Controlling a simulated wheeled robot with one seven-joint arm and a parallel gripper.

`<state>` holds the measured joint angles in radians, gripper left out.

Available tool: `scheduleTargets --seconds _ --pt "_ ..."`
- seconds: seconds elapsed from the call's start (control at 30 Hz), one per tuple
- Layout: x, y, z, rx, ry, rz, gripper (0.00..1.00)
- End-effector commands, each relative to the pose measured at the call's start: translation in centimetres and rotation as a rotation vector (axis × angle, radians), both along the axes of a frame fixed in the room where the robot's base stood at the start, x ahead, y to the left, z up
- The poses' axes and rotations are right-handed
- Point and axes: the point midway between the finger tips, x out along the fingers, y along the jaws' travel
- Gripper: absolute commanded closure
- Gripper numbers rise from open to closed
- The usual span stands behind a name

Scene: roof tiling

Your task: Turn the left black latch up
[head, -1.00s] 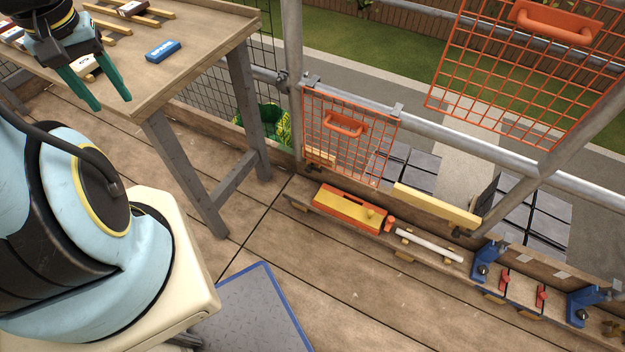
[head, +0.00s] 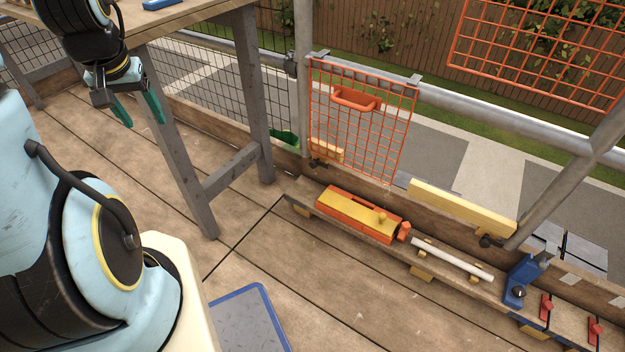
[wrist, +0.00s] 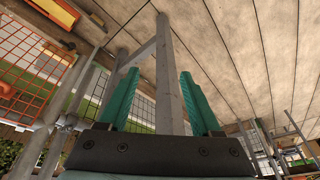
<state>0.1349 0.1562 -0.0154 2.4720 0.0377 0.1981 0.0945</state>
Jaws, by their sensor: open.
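A small dark latch (head: 318,163) sits at the lower left of the orange mesh gate (head: 360,120), by the left end of a yellow board. A second dark latch (head: 488,241) sits at the right end of the long yellow board (head: 460,208). Both are too small to tell their exact angle. My gripper (head: 140,110), with green fingers, is open and empty near the table's front leg, well left of the left latch. In the wrist view the fingers (wrist: 158,78) are apart with a table leg behind them. I cannot make out a latch there.
The wooden table (head: 190,18) and its grey legs (head: 258,100) stand between my gripper and the gate.

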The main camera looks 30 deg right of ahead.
Motion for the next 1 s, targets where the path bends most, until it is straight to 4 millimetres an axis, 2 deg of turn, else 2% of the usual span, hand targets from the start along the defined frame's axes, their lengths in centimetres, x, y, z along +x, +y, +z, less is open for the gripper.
scheduleTargets --seconds 0.03,0.27,0.4,0.57,0.67,0.77,0.9,1.0 --pt "1.7 -0.9 -2.9 0.007 -0.022 -0.053 0.35" --pt "8.8 -5.9 -7.4 0.028 -0.162 -0.297 0.35" --pt "12.7 -10.5 -11.4 0.033 -0.267 -0.475 0.35" --pt "16.0 -16.8 -17.2 0.027 -0.417 -0.692 0.35" --pt "16.8 -20.9 -21.2 0.015 -0.518 -0.814 0.35" --pt "16.6 -24.7 -25.2 0.002 -0.624 -0.923 0.35" --pt "14.7 -29.4 -30.8 -0.021 -0.778 -1.051 0.35" --pt "12.6 -31.9 -34.4 -0.033 -0.886 -1.118 0.35"
